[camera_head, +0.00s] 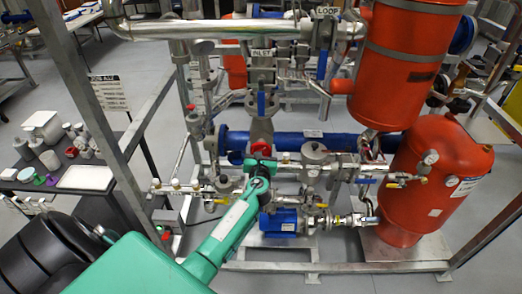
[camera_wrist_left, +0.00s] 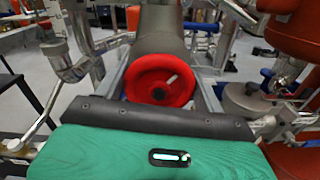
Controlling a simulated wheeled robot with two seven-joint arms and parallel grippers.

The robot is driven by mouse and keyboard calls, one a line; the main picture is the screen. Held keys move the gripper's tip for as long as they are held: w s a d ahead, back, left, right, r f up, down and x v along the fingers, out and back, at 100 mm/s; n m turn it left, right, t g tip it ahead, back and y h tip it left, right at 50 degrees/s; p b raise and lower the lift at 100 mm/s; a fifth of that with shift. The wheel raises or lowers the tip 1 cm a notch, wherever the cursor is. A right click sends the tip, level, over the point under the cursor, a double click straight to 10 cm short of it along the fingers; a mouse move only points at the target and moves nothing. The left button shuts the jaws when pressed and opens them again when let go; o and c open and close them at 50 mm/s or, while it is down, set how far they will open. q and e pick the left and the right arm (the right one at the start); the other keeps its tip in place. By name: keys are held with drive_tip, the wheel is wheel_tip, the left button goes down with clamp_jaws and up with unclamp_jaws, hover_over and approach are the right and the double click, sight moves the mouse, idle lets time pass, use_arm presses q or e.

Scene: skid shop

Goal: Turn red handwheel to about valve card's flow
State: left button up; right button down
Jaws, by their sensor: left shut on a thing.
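The red handwheel (camera_head: 260,147) sits on the pipework in the middle of the head view, partly behind my left gripper. In the left wrist view the handwheel (camera_wrist_left: 150,80) faces me, with a dark hub and a pale mark on its upper right. I cannot pick out the valve card's flow value. My right gripper is out of view.
Steel frame posts (camera_head: 95,110) stand left of the skid. Red tanks (camera_head: 435,180) fill the right side. A blue pipe (camera_head: 300,140) runs behind the wheel, and a blue pump motor (camera_head: 280,222) sits below. A dark bench (camera_head: 75,170) with loose parts is at left.

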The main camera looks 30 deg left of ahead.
use_arm(q)
drive_tip(key=n+b, duration=0.3)
drive_tip(key=n, duration=0.2)
drive_tip(key=shift+f, duration=0.2)
drive_tip(key=n+b, duration=0.3)
drive_tip(key=n, duration=0.2)
drive_tip(key=shift+s+a, duration=0.1)
drive_tip(key=n+b, duration=0.3)
drive_tip(key=n, duration=0.1)
drive_tip(key=shift+f, duration=0.1)
drive_tip(key=shift+a+n+b, duration=0.1)
drive_tip(key=shift+n+b, duration=1)
drive_tip(key=shift+n, duration=1.1)
drive_tip(key=o, duration=1)
drive_tip(key=shift+c, duration=0.2)
